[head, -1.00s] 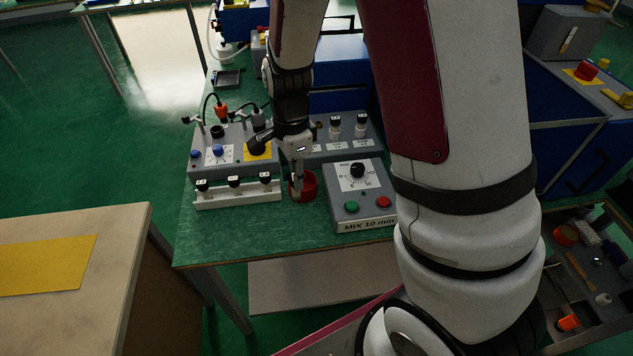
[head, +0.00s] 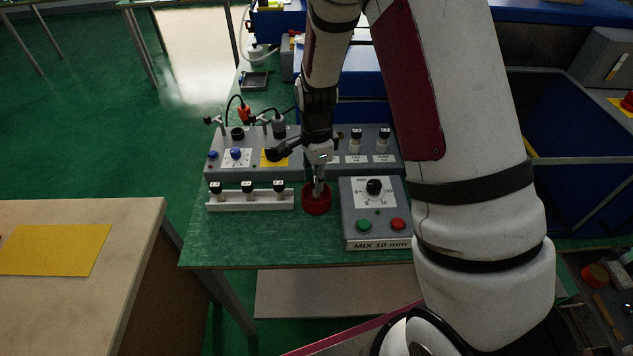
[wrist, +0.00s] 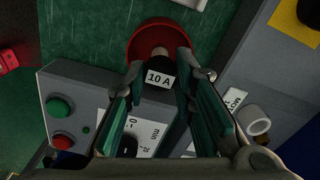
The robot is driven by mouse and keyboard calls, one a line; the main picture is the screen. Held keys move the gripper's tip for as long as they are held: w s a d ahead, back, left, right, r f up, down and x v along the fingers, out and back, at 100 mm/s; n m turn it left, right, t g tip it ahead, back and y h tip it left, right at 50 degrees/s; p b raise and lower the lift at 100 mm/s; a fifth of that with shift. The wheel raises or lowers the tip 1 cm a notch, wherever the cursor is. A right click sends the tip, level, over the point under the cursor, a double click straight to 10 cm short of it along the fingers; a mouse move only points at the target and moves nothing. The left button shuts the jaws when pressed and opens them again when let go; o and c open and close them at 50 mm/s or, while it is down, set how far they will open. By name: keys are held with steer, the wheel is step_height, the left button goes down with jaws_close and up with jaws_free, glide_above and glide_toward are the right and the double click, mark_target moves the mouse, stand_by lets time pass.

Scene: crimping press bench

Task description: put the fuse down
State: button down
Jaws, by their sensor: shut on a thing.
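The fuse is a dark cylinder with a white "10 A" label (wrist: 159,77), seen in the wrist view between the fingertips. My gripper (wrist: 161,74) is shut on it. The fuse is over a round red dish (wrist: 140,39). I cannot tell whether its hidden end touches the dish floor. In the head view my gripper (head: 319,190) points down at the red dish (head: 316,205) on the green bench, and the fingers hide the fuse there.
A white rack (head: 270,204) with three black-capped pieces stands left of the dish. A grey box marked "MIX 10 min" (head: 355,228) with a dial and green and red buttons stands close on its right. A grey panel (head: 225,171) lies behind. Green bench top (head: 250,240) is free in front.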

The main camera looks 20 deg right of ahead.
steer(key=shift+f, duration=0.9)
steer(key=shift+f, duration=0.2)
steer(key=c, duration=1.3)
jaws_free()
steer(key=shift+c, duration=0.2)
steer(key=shift+r, duration=0.1)
